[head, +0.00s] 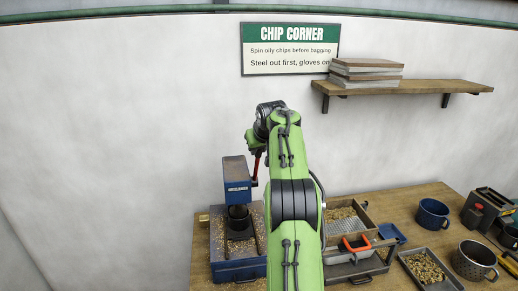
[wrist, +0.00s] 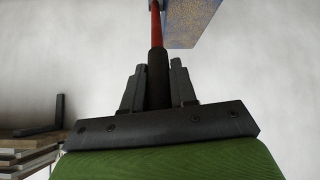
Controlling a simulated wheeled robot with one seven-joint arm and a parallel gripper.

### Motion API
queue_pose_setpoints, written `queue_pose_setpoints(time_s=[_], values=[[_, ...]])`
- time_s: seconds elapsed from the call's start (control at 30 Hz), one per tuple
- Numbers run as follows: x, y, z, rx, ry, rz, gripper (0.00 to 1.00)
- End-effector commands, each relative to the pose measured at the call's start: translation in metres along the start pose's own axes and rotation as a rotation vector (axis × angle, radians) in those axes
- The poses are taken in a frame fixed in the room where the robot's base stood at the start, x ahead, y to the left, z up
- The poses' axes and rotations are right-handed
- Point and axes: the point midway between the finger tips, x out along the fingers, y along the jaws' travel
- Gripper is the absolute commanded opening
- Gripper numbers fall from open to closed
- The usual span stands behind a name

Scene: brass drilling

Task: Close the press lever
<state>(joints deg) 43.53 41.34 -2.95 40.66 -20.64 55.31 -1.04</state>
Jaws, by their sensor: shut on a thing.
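The blue press (head: 237,180) stands on the workbench in the head view, with part of its body also showing in the wrist view (wrist: 190,22). Its red press lever (head: 256,166) rises from the right side of the press head, nearly upright with a slight tilt. In the wrist view the red shaft (wrist: 155,28) leads into a black grip (wrist: 158,82). My gripper (wrist: 157,74) is shut on this grip, one finger on each side. In the head view my gripper (head: 250,140) is above the press, and the lever's upper end is hidden there.
A tray of chips (head: 341,222) and an orange-handled tool (head: 355,243) lie right of my arm. A wall shelf (head: 430,88) holds stacked boards (head: 365,74). The wall left of the press is clear.

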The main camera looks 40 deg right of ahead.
Motion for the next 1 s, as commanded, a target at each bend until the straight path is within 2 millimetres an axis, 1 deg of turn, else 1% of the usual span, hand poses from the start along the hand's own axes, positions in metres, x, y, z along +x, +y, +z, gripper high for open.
queue_pose_setpoints(time_s=[0.03,0.17,0.2,0.33,0.57,0.67,0.77,0.87,1.0], values=[[-0.004,0.000,-0.006,0.000,0.023,0.003,0.00],[-0.005,0.000,-0.007,0.000,0.025,0.003,0.00],[-0.005,0.000,-0.007,0.000,0.025,0.003,0.30],[-0.004,0.000,-0.006,-0.001,0.020,0.003,0.50],[-0.003,0.000,-0.004,0.000,0.014,0.002,0.51],[-0.007,0.000,-0.004,0.000,0.015,0.003,0.51],[-0.024,0.000,-0.004,-0.001,0.017,0.003,0.51],[-0.051,0.001,-0.004,0.000,0.018,0.004,0.51],[-0.092,0.001,-0.003,0.000,0.017,0.004,0.51]])
